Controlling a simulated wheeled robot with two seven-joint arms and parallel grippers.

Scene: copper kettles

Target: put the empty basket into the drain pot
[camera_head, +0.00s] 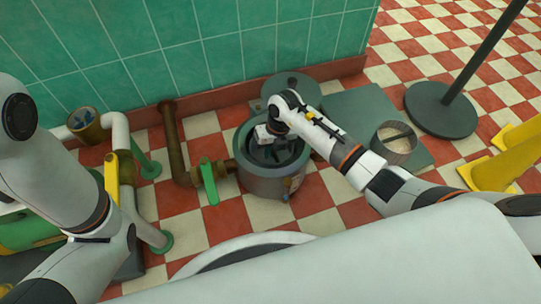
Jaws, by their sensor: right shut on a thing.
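The drain pot (272,187) is a round grey vessel on the checkered floor, open at the top, joined on its left to a brown pipe with a green valve handle. My right gripper (268,146) reaches down into its mouth from the right, with its dark fingers inside. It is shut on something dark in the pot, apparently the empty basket. The basket's outline is hard to tell against the dark interior, and the gripper and arm hide part of it. My left arm is at the left edge, and its gripper does not show.
A round grey lid (291,86) lies behind the pot. A basket with pale contents (397,144) stands on a grey-green plate at right. A copper-coloured container with blue things (84,127) is at left. A post on a round base (441,110) and yellow stands (497,168) are far right.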

